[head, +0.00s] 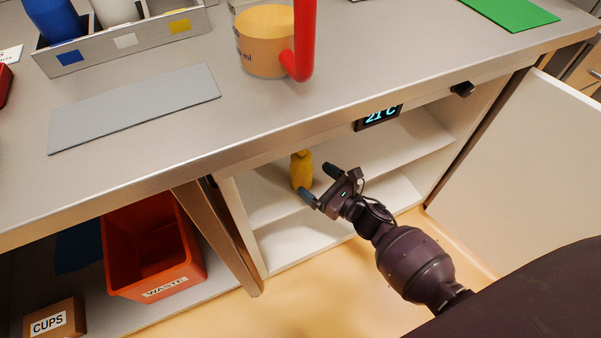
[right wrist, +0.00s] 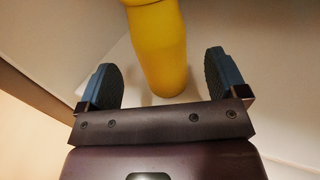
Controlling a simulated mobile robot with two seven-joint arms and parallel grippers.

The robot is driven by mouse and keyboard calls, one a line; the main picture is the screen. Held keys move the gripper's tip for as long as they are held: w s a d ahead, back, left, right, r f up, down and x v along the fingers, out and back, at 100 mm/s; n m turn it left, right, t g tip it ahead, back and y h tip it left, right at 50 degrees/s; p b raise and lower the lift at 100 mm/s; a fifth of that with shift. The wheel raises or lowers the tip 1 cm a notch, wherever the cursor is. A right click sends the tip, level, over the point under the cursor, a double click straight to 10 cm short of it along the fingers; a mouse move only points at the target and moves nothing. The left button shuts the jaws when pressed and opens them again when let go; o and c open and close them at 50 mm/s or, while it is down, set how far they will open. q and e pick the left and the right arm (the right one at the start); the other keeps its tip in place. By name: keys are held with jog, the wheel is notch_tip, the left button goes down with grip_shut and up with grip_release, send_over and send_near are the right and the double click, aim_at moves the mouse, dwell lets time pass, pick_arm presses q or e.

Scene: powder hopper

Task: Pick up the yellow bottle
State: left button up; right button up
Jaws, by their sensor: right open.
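The yellow bottle (head: 301,171) stands on a white shelf inside the open cabinet under the counter, in the head view. Its top is partly hidden by the counter edge. My right gripper (head: 319,183) is at the cabinet opening, just right of and in front of the bottle. In the right wrist view the bottle (right wrist: 158,50) is upright ahead, between the lines of the two open fingers (right wrist: 162,82), with nothing gripped. Whether a finger touches it I cannot tell. My left gripper is not in view.
The counter edge (head: 250,141) overhangs the cabinet. An open white door (head: 525,165) stands at right. An orange waste bin (head: 150,245) and a cups box (head: 54,318) sit at lower left. On the counter are a beaker (head: 265,45), a grey mat (head: 130,105) and a bottle rack (head: 125,40).

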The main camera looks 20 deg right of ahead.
aim_at(310, 176)
jog(key=b+x, duration=0.1)
jog(key=x, duration=0.4)
jog(key=shift+f, duration=0.15)
jog(key=shift+w+a, duration=0.1)
jog(key=shift+w, duration=0.25)
jog(key=c, duration=1.2)
